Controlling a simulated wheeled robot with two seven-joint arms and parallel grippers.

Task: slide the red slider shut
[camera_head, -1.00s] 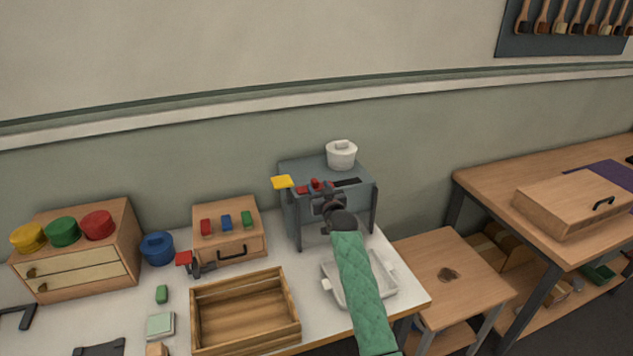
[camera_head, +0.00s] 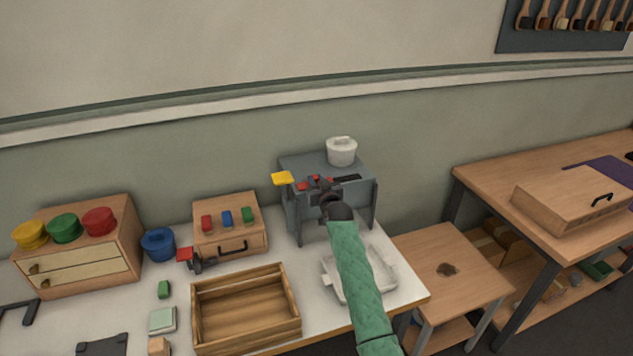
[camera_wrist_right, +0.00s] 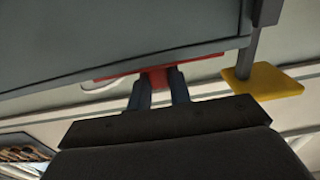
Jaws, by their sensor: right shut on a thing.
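The red slider (camera_head: 302,186) sits in the slot in the top of a grey box (camera_head: 297,167) on the white table. A dark open stretch of the slot (camera_head: 347,179) shows to its right. My right gripper (camera_head: 320,186) reaches over the box front and is shut on the slider's upright tab. In the right wrist view the two fingers (camera_wrist_right: 158,82) stand either side of the red tab (camera_wrist_right: 156,74), with the flat red slider plate (camera_wrist_right: 125,70) along the box. The gripper partly hides the slider in the head view. My left gripper is not in view.
A yellow plate (camera_head: 282,178) sticks out at the box's left corner. A white lidded pot (camera_head: 341,151) stands on the box's back right. A white tray (camera_head: 385,289) lies under my right arm. A wooden crate (camera_head: 205,318) and a drawer box (camera_head: 255,238) are to the left.

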